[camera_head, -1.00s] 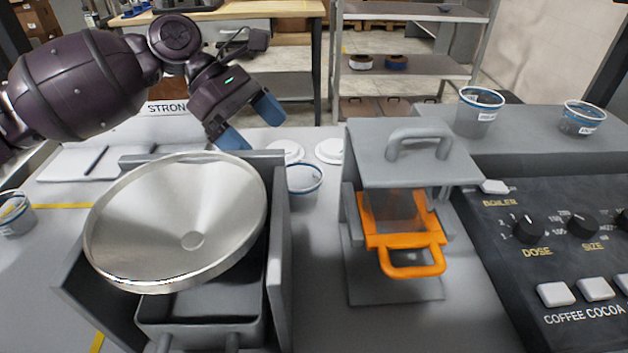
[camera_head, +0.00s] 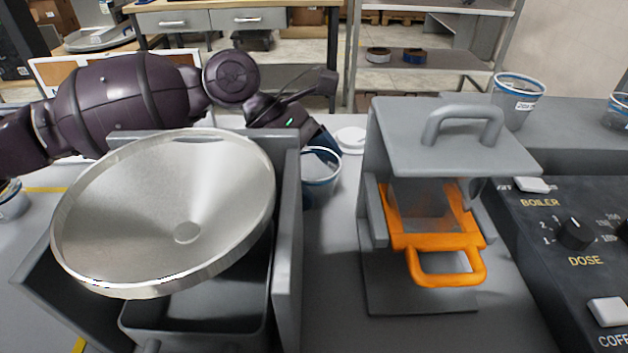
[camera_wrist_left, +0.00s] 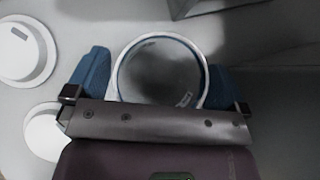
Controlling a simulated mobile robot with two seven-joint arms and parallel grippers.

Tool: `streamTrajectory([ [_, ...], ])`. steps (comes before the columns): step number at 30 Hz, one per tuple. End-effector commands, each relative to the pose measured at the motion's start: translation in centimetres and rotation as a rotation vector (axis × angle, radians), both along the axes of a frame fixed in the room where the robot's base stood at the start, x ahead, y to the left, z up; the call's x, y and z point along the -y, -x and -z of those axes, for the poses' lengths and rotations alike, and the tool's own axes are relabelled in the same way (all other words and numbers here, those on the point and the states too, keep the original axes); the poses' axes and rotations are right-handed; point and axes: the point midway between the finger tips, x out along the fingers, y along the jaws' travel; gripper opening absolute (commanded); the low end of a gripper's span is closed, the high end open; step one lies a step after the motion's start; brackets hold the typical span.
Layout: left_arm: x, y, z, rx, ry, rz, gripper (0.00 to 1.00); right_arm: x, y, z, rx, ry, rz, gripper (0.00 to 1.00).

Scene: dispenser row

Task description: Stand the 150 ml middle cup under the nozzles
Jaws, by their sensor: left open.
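A clear cup (camera_head: 318,185) with a blue rim stands on the counter between the grey hopper stand and the grey unit with the orange handle. Its size marking cannot be read, and its left side is partly hidden by the stand's wall. My left gripper (camera_head: 318,143) is at this cup, behind and over its rim. In the left wrist view the cup (camera_wrist_left: 160,72) sits between the two blue fingers of the open gripper (camera_wrist_left: 156,80), with one finger on each side. Whether the fingers touch it cannot be told. No nozzles are clearly visible.
A metal funnel (camera_head: 165,205) fills the near left. The grey unit (camera_head: 450,150) with its orange handle (camera_head: 445,262) stands right of the cup. Other cups stand on the right ledge (camera_head: 517,100) and at the far left (camera_head: 12,200). White lids (camera_wrist_left: 28,50) lie near the gripper.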

Motion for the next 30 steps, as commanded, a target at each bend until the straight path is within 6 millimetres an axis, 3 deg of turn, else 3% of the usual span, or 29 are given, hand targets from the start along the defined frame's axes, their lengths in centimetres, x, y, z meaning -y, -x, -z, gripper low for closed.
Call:
streamTrajectory([
  [6, 0.1, 0.0, -0.2, 0.004, 0.000, -0.001, 1.00, -0.1, -0.8, -0.8, 0.024, -0.001, -0.005, 0.63],
  [15, 0.0, 0.0, -0.1, 0.002, 0.000, -0.001, 0.54, -0.1, -0.6, -0.5, 0.018, 0.000, -0.005, 0.63],
  [17, 0.0, 0.0, -0.1, 0.002, 0.000, -0.001, 0.48, -0.1, -0.5, -0.4, 0.016, 0.000, -0.005, 0.63],
  [25, 0.0, 0.0, -0.7, 0.005, 0.000, -0.001, 0.48, 0.0, -0.2, -0.4, 0.008, 0.000, -0.001, 0.63],
  [30, 0.1, 0.0, -3.2, 0.012, 0.001, -0.001, 0.48, 0.2, -0.3, -1.1, 0.016, -0.009, 0.010, 0.63],
])
